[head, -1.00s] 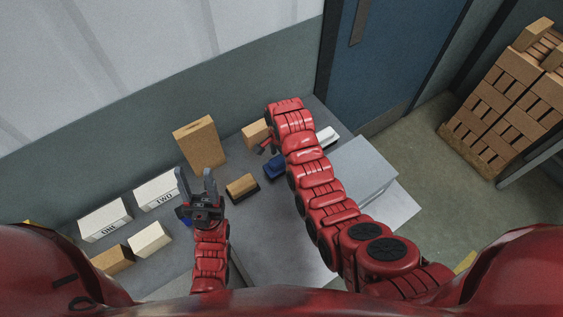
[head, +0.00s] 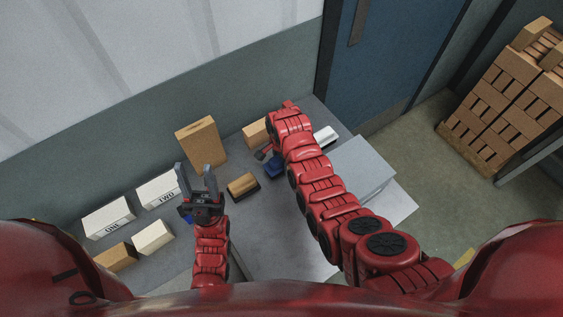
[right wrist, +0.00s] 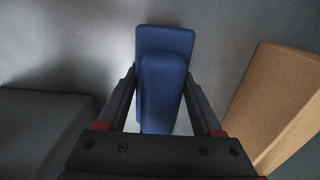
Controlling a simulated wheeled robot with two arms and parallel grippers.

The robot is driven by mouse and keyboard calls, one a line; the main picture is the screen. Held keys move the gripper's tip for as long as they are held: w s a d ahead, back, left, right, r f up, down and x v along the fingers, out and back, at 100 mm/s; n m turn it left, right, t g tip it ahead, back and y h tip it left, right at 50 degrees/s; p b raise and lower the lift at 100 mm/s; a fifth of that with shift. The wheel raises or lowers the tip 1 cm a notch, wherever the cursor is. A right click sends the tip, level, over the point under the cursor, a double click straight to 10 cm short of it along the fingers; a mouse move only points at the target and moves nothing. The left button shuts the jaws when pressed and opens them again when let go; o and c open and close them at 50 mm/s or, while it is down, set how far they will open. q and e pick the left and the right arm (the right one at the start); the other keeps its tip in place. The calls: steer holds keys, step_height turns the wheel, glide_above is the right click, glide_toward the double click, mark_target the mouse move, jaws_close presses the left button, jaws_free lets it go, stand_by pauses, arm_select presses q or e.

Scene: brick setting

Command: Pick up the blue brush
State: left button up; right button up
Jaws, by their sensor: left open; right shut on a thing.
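The blue brush (right wrist: 166,45) sits between the fingers of my right gripper (right wrist: 161,78) in the right wrist view, a narrower blue part on top of a wider one. My right gripper is shut on it. In the head view the blue brush (head: 273,167) shows just below my right gripper (head: 263,153), partly hidden by my right arm. I cannot tell whether it touches the table. My left gripper (head: 195,170) is open and empty, fingers pointing up in the picture, left of a tan block with a dark base (head: 242,185).
White boxes marked ONE (head: 109,217) and TWO (head: 160,190) stand at the left, with loose blocks before them. A tall tan box (head: 202,142) and a tan block (head: 254,133) stand near the wall. A grey box (head: 365,168) is right of my right arm.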

steer(key=c, duration=0.4)
steer(key=shift+r, duration=0.1)
steer(key=shift+w+r+b, duration=0.1)
steer(key=shift+r+b, duration=0.3)
steer(key=shift+r, duration=0.1)
step_height(320, 180, up, 3)
steer(key=shift+r+b, duration=0.2)
steer(key=shift+b, duration=0.65)
step_height(320, 180, up, 5)
steer(key=p, duration=0.2)
steer(key=shift+f+p, duration=0.15)
steer(key=shift+p, duration=0.15)
steer(key=shift+r+p, duration=0.35)
steer(key=shift+r, duration=0.05)
steer(key=shift+f, duration=0.1)
